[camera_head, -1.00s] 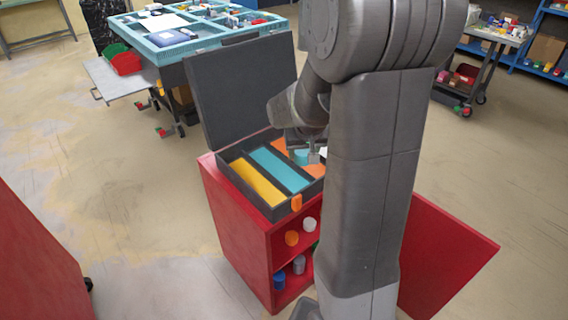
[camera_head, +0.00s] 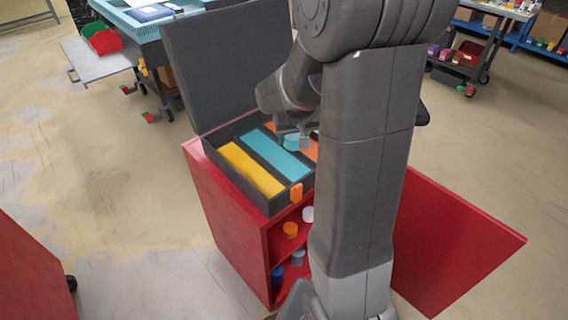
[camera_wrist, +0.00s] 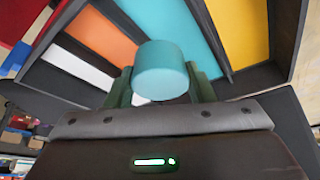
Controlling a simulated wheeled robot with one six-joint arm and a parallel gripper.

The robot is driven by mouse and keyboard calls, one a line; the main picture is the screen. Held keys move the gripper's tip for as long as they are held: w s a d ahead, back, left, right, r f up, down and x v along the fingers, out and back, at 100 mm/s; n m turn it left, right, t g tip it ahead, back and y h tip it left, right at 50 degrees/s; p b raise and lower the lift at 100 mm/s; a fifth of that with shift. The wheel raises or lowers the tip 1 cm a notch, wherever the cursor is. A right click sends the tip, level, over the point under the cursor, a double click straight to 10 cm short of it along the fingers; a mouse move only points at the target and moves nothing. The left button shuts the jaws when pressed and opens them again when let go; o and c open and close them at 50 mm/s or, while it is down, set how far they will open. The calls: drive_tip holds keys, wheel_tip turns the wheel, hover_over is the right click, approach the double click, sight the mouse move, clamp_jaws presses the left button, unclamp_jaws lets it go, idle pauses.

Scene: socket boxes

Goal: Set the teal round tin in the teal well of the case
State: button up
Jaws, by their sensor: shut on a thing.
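The teal round tin (camera_wrist: 160,72) is held between the two fingers of my gripper (camera_wrist: 162,88) in the wrist view. In the head view the tin (camera_head: 291,142) shows just below my gripper (camera_head: 298,135), over the open case. The case (camera_head: 268,205) is dark grey with its lid raised, and stands on a red cabinet. Its teal well (camera_head: 270,152) lies between the yellow well (camera_head: 250,170) and the orange well (camera_head: 310,151). In the wrist view the teal well (camera_wrist: 184,28) lies behind the tin. I cannot tell the tin's height above it.
The raised lid (camera_head: 225,65) stands behind the wells. The red cabinet (camera_head: 225,210) holds several small tins on open shelves, and its red door (camera_head: 455,240) stands out to the right. In the wrist view a white well (camera_wrist: 78,68) lies beyond the orange one.

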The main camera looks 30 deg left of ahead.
sight(291, 166)
wheel_tip(291, 166, down, 9)
drive_tip(key=shift+f+b, duration=0.15)
drive_tip(key=shift+b, duration=0.35)
drive_tip(key=shift+f, duration=0.2)
drive_tip(key=o, duration=0.7)
drive_tip(key=shift+o, duration=0.3)
drive_tip(key=shift+r, duration=0.1)
drive_tip(key=shift+s+r, duration=0.1)
drive_tip(key=shift+r, duration=0.45)
drive_tip(key=p+v, duration=0.1)
drive_tip(key=v, duration=1)
drive_tip(key=shift+d, duration=0.2)
